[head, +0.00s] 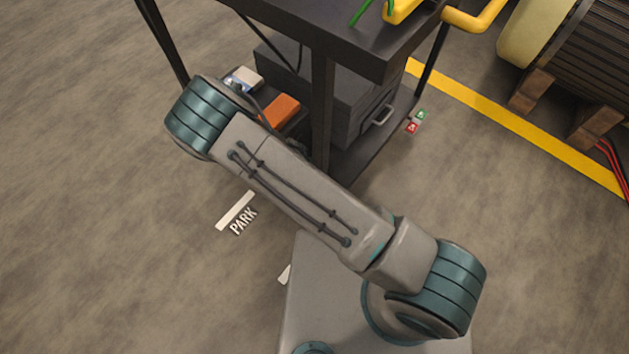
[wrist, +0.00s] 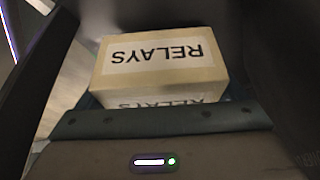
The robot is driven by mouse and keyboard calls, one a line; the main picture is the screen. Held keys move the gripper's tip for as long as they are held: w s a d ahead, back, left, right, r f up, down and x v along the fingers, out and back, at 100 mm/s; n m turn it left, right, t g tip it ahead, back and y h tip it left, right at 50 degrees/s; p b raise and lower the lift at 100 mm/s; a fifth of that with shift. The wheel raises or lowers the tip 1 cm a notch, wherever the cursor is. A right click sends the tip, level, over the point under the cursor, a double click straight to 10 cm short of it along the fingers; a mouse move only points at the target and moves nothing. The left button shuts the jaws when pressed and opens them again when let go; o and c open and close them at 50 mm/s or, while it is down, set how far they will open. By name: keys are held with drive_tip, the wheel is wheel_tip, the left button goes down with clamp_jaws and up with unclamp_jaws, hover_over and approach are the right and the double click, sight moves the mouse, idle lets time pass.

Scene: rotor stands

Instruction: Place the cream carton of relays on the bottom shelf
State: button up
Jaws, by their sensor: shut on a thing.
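The cream carton of relays (wrist: 160,76) fills the middle of the wrist view, with "RELAYS" upside down on its top label and again on its near side. My gripper (wrist: 155,60) is shut on it, with a dark finger on either side. In the head view my arm hides the gripper. A small pale box (head: 246,78) shows just past my arm's elbow; I cannot tell whether it is this carton. The bottom shelf (head: 362,165) of the dark cart shows partly, low under the cart's top; my arm and a leg cover some of it.
A large grey case (head: 355,105) and an orange item (head: 279,110) are on the bottom shelf. The cart's dark top (head: 335,35) and front leg (head: 323,115) are close to my arm. A wooden-cradled drum (head: 570,50) stands at upper right. Floor at left is clear.

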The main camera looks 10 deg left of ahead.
drive_tip(key=shift+f+b, duration=0.35)
drive_tip(key=shift+f, duration=0.9)
drive_tip(key=shift+f, duration=0.2)
drive_tip(key=o, duration=0.8)
drive_tip(key=shift+r, duration=0.15)
drive_tip(key=p+v, duration=0.3)
drive_tip(key=v, duration=0.4)
drive_tip(key=shift+s+a+r, duration=0.15)
drive_tip(key=shift+r, duration=0.1)
